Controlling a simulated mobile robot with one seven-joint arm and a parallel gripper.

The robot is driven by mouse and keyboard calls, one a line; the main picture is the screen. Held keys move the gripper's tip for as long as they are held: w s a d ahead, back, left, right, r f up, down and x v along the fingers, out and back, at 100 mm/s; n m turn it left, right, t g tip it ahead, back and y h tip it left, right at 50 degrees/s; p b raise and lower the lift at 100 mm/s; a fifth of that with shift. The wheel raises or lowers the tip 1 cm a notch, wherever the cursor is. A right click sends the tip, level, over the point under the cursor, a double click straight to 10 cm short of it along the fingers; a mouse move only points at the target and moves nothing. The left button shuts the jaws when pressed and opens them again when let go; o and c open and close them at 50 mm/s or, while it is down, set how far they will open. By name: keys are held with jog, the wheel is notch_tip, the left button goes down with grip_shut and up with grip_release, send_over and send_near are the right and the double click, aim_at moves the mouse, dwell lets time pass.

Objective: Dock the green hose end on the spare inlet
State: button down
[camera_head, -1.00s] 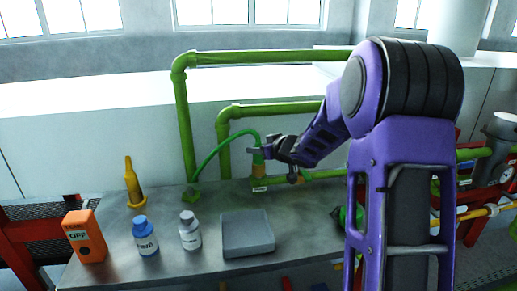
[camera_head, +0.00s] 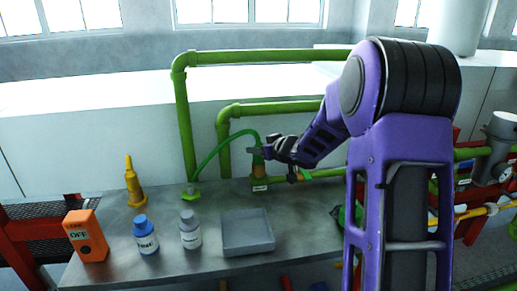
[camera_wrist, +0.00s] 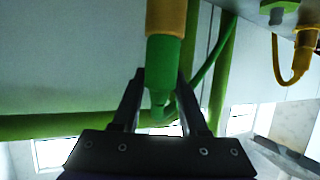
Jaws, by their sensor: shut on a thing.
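The green hose (camera_head: 212,154) arches from a green fitting (camera_head: 192,190) on the bench to my gripper (camera_head: 256,151). My gripper also shows in the wrist view (camera_wrist: 158,85), with its fingers shut around the green hose end (camera_wrist: 163,68). The hose end is in line with an orange-yellow upright stub (camera_wrist: 166,17), and the two appear to touch. I cannot tell how deep it is seated. In the head view the stub (camera_head: 258,171) stands at the back of the bench, below my gripper, with a small label (camera_head: 260,188) at its foot. I cannot read the label.
A yellow cone-shaped fitting (camera_head: 133,183), an orange box marked OFF (camera_head: 86,236), two bottles (camera_head: 146,237) (camera_head: 190,232) and a grey tray (camera_head: 247,246) stand on the bench. Green pipes (camera_head: 184,125) rise behind. A yellow hose (camera_wrist: 283,77) hangs beside my gripper in the wrist view.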

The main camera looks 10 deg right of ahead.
jog(key=shift+f, duration=0.45)
jog(key=c, duration=0.7)
grip_release()
jog(key=shift+s+d+r, duration=0.15)
jog(key=shift+s+r, duration=0.05)
jog(key=shift+s, duration=0.2)
jog(key=p+v, duration=0.5)
jog(key=v, duration=0.5)
jog(key=shift+f, duration=0.1)
